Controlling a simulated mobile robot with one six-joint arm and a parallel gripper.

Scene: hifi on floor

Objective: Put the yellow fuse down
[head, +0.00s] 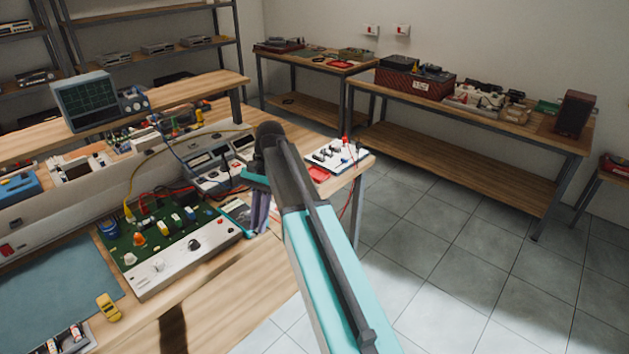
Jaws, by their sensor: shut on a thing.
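My gripper (259,212) is at the right end of the green circuit board's panel, above the wooden bench. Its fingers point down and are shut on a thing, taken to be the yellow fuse. The fuse itself is hidden by the fingers and arm. The green circuit board (122,240) carries several coloured parts, among them small yellow ones. A separate small yellow object (108,307) lies on the bench at the lower left, apart from my gripper; I cannot tell exactly what it is.
Bare bench top (215,305) shows in front of the panel. A blue mat (60,285) and a tray of small parts (68,340) lie at the left. A meter (210,172) with cables stands behind my gripper. A white board (338,155) sits at the bench's far right end.

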